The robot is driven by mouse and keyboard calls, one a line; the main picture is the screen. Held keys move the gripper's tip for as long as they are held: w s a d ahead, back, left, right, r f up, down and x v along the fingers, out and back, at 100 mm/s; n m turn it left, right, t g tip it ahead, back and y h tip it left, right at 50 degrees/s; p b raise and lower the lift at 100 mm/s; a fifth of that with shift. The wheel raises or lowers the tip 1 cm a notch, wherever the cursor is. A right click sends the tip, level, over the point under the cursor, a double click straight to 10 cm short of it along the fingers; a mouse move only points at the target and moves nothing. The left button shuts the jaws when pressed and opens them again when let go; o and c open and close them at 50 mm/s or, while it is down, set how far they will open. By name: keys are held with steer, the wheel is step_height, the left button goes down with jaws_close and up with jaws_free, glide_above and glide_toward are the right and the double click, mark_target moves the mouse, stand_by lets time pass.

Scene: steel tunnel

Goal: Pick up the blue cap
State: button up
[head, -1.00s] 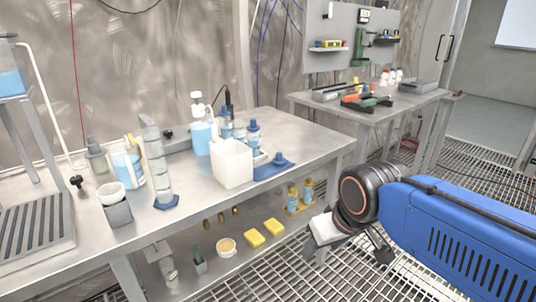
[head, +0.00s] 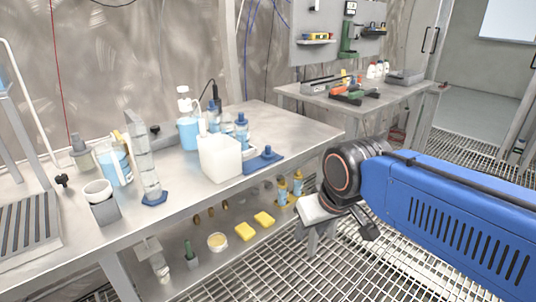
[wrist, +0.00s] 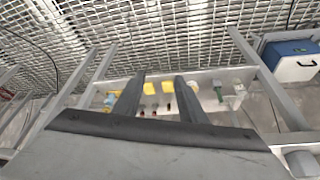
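A small blue cap-like piece (head: 268,151) stands on a flat blue tray (head: 253,166) near the front edge of the steel bench. The bottles behind it also have blue tops (head: 241,117), so I cannot tell for certain which piece is the cap. My gripper (head: 340,232) hangs in front of the bench, lower than its top and to the right of the tray. In the wrist view my gripper (wrist: 160,77) shows two fingers apart with nothing between them. That view shows the grated floor and lower shelf; no blue cap can be made out there.
A white square container (head: 219,158) stands left of the tray. A tall clear cylinder (head: 147,165) stands further left. Yellow sponges (head: 245,231) and small bottles (head: 282,192) sit on the lower shelf. A second bench (head: 400,98) stands behind. The grated floor (head: 400,262) is open.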

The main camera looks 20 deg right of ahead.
steer(key=w+r+m+g, duration=0.2)
steer(key=w+r, duration=1.3)
steer(key=r, duration=0.1)
steer(key=m+g, duration=0.3)
glide_toward(268, 146)
step_height(268, 146, down, 9)
steer(key=shift+s+r, duration=0.1)
steer(key=shift+r, duration=0.1)
jaws_close()
